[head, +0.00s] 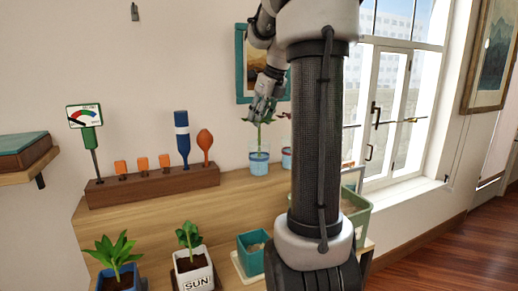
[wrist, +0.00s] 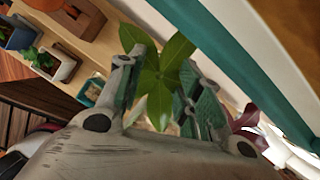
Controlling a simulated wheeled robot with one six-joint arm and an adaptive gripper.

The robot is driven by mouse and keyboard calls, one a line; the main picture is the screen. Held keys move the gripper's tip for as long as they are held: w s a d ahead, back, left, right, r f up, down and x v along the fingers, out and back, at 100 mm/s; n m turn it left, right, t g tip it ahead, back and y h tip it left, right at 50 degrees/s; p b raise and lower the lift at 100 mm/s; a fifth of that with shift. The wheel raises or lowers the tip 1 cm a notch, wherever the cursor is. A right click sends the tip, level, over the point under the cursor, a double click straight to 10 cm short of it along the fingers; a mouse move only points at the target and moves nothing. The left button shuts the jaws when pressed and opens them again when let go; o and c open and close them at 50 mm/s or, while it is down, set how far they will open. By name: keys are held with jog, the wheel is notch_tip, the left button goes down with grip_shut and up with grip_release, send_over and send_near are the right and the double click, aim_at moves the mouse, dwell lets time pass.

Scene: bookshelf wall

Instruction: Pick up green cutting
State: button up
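The green cutting (head: 259,134) stands in a light blue pot (head: 259,163) on the upper wooden shelf. Its broad green leaves (wrist: 162,82) fill the middle of the wrist view. My gripper (head: 264,110) is at the top of the cutting, pointing down. In the wrist view my gripper (wrist: 165,88) has its two fingers wide apart, one on each side of the leaves. I cannot tell whether a finger touches a leaf. The lower stem and pot are hidden in the wrist view.
A second small pot (head: 287,158) stands close to the right, partly behind my arm. A teal picture frame (head: 241,64) hangs behind the gripper. A tool rack (head: 152,186) stands left. Potted plants (head: 193,264) and a teal pot (head: 251,251) are lower in front.

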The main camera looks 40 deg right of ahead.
jog(key=x, duration=0.2)
jog(key=shift+f, duration=0.4)
grip_shut()
